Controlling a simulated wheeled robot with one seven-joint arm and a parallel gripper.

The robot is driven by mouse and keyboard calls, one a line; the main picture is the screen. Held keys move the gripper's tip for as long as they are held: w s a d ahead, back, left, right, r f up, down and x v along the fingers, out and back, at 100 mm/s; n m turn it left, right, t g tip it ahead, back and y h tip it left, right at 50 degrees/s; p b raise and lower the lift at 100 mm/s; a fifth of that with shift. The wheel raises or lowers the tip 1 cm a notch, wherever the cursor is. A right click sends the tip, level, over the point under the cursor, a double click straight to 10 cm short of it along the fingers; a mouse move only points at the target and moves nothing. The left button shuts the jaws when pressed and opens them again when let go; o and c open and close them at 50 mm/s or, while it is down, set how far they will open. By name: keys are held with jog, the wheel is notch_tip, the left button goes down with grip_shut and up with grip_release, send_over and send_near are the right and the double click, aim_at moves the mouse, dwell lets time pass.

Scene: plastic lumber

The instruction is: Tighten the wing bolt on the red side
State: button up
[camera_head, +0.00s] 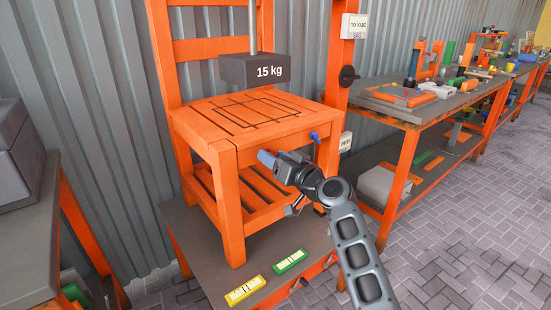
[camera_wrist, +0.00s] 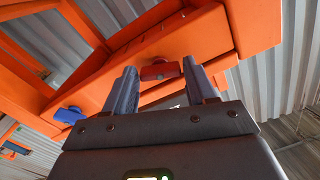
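The red wing bolt (camera_wrist: 160,71) sits on the orange frame in the wrist view, its wings lying roughly level. My gripper (camera_wrist: 160,63) is open, with one finger on each side of the red wing bolt; I cannot tell whether either touches it. In the head view my gripper (camera_head: 268,158) is at the front edge of the orange stool-like frame (camera_head: 222,155), and the red wing bolt is hidden there. A blue wing bolt (camera_wrist: 70,115) is at the left of the wrist view and also shows at the frame's right corner (camera_head: 314,137).
A 15 kg weight (camera_head: 253,70) hangs on a rod above the frame's top. A "no load" display (camera_head: 355,27) is on the right post. Yellow (camera_head: 245,291) and green (camera_head: 290,262) levels lie on the bench below. Another cluttered bench (camera_head: 395,108) stands at right.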

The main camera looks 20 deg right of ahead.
jog(key=c, duration=0.7)
jog(key=shift+o, duration=0.2)
